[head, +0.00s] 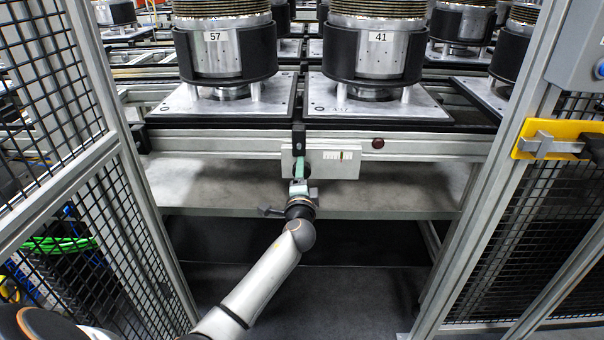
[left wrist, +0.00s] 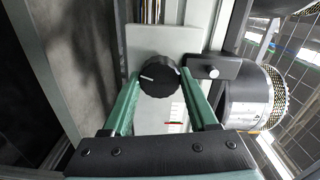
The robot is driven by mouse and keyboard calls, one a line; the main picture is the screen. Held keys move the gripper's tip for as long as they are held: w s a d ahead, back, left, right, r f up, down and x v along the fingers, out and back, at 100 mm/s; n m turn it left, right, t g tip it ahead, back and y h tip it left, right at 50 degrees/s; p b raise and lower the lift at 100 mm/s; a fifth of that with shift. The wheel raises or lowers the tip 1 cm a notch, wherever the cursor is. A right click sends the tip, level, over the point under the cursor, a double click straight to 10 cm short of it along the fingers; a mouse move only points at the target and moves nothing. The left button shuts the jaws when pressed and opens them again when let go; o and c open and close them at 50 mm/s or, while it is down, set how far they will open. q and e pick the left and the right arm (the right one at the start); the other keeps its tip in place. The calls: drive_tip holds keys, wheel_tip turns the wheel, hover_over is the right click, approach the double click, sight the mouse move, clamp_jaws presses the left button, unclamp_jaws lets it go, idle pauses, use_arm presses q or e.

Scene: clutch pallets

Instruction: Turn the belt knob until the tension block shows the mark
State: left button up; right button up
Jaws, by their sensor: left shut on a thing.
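My left gripper (head: 299,166) reaches up from below to the white tension block (head: 325,172) on the front rail of the conveyor. In the left wrist view, its two green fingers (left wrist: 159,82) lie on either side of the round black belt knob (left wrist: 161,78), shut on it. A white line on the knob's face points left in that view. The knob is hidden by the gripper in the head view. My right gripper is not in view.
Pallets (head: 371,107) carrying black-ringed clutches labelled 57 (head: 215,37) and 41 (head: 381,37) stand above the rail. A dark red button (head: 378,143) sits right of the block. Mesh fences (head: 68,100) flank both sides. A grey shelf (head: 400,190) lies below the rail.

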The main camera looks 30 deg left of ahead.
use_arm(q)
drive_tip(key=shift+r, duration=0.1)
drive_tip(key=o, duration=1.4)
drive_tip(key=shift+c, duration=0.2)
drive_tip(key=p+v, duration=0.1)
drive_tip(key=v, duration=1.1)
drive_tip(key=shift+s+d, duration=0.2)
